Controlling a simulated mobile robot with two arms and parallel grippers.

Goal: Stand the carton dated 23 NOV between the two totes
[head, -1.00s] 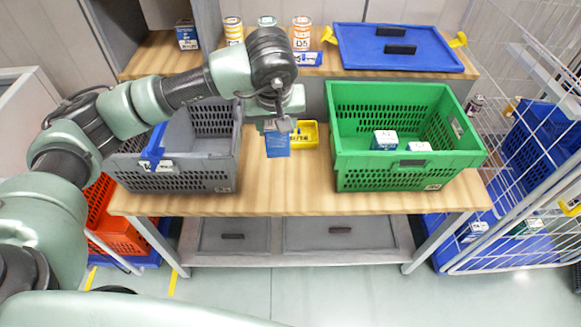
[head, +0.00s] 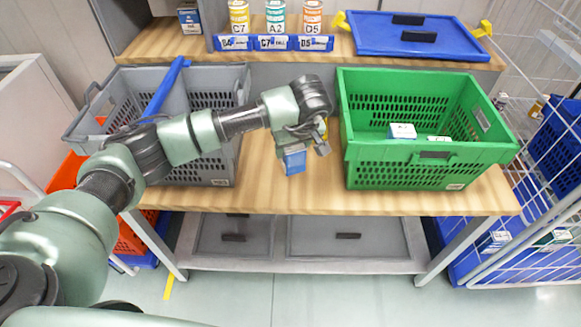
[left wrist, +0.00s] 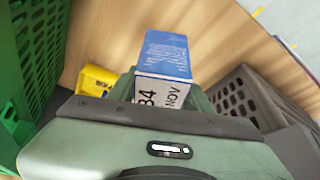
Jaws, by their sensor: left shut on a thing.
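My left gripper (head: 303,143) is shut on a blue carton (head: 293,161) and holds it over the front part of the wooden table, in the gap between the grey tote (head: 205,172) and the green tote (head: 430,152). In the left wrist view the carton (left wrist: 165,52) shows a blue side and a white end printed "NOV"; the day number cannot be read for sure. Whether its lower end touches the table cannot be told. My right gripper is not in view.
Small cartons (head: 402,131) lie in the green tote. A blue strip (head: 165,88) crosses the grey tote.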

